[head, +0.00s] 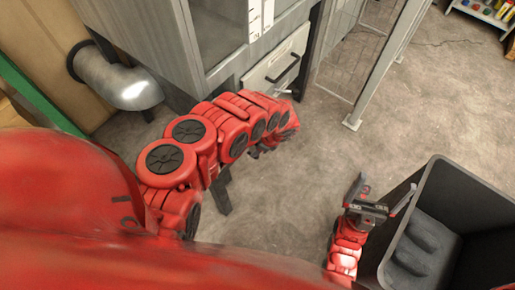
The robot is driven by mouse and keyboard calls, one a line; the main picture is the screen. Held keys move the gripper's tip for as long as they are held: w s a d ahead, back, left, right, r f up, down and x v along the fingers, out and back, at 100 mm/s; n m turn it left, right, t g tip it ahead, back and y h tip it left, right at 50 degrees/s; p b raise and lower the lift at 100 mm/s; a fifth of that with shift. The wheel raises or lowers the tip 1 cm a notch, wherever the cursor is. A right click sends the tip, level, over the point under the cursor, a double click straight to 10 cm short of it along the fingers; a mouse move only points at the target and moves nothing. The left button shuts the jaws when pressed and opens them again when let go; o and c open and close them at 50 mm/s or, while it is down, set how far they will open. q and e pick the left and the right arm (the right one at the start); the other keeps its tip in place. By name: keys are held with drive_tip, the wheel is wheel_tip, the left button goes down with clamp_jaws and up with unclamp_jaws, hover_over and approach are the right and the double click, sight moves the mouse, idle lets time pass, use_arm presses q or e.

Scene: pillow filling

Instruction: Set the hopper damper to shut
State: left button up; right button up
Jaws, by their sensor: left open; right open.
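The hopper (215,38) is a grey metal cabinet with a window, at the top of the head view. On its lower front is a pale plate (262,79) with a black bar handle (286,69), which looks like the damper control; its setting is not readable from here. My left arm reaches across below the hopper. My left gripper (258,152) is open, partly hidden by its own arm, below the handle and apparently apart from it. My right gripper (371,198) is open and empty, low at the right, far from the hopper.
A dark open bin (424,196) with grey contents (424,250) stands right beside my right gripper. A metal pipe elbow (118,82) is left of the hopper. A clear-panelled frame (391,62) stands right of it. The concrete floor (290,190) between is free.

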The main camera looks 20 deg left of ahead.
use_arm(q)
clamp_jaws()
idle(1.4)
